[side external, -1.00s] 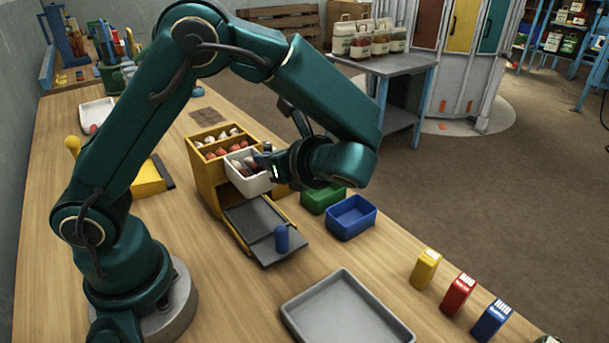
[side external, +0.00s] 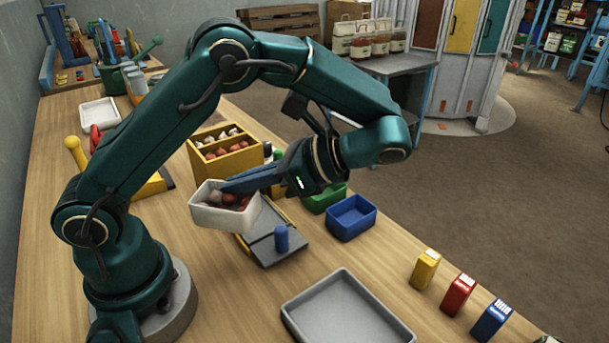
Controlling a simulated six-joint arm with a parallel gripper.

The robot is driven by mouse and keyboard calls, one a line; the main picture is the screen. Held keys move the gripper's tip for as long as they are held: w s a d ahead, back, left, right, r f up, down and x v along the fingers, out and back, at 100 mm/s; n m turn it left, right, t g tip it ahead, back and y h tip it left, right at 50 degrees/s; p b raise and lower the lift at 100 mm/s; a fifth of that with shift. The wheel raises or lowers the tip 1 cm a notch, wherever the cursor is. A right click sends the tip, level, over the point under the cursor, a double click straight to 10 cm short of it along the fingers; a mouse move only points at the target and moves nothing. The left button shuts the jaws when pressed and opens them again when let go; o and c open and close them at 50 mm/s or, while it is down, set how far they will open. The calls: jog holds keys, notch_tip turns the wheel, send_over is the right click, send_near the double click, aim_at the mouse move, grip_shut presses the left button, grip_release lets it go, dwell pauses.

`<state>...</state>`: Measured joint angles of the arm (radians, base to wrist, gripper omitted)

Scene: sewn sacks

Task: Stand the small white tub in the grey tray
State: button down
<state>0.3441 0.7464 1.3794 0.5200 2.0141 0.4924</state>
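The small white tub (side external: 222,216) hangs in the air left of the dark sliding shelf of the yellow box. It is slightly tilted and holds several red and white pieces. My gripper (side external: 245,186) reaches in from the right with its blue fingers at the tub's rim and looks shut on it; the exact contact is partly hidden. The grey tray (side external: 345,310) lies empty on the bench at the front, to the right of and nearer than the tub.
The yellow box (side external: 228,160) holds red and white pieces in compartments. A blue cylinder (side external: 281,238) stands on its dark shelf (side external: 262,250). Green (side external: 322,198) and blue (side external: 351,218) bins stand right. Yellow (side external: 425,268), red (side external: 457,295) and blue (side external: 491,319) packets stand along the bench edge.

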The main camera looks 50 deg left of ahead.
aim_at(251, 201)
jog(key=s+d+n+g+h, duration=0.1)
jog(key=s+d+f+n+g+h, duration=0.1)
jog(key=n+h, duration=0.1)
jog(key=d+n+g+h, duration=0.1)
jog(key=n, duration=0.1)
jog(key=shift+s+f+g+h, duration=0.3)
jog(key=shift+s+f+h, duration=0.1)
jog(key=w+d+r+n+t+h, duration=0.25)
jog(key=d+n+h, duration=0.35)
jog(key=n+h, duration=0.8)
jog(key=w+a+n+t+h, duration=0.2)
jog(key=w+n+t+h, duration=0.1)
jog(key=w+n+t, duration=0.15)
jog(key=x, duration=0.4)
jog(key=w+f+x, duration=0.1)
jog(key=x, duration=0.3)
jog(key=f+x, duration=0.1)
jog(key=x, duration=0.4)
jog(key=shift+w+a, duration=0.2)
jog(key=shift+w, duration=0.15)
jog(key=shift+d+f, duration=0.1)
jog(key=shift+f, duration=1.95)
jog(key=c, duration=1.4)
grip_release()
jog(key=o, duration=0.3)
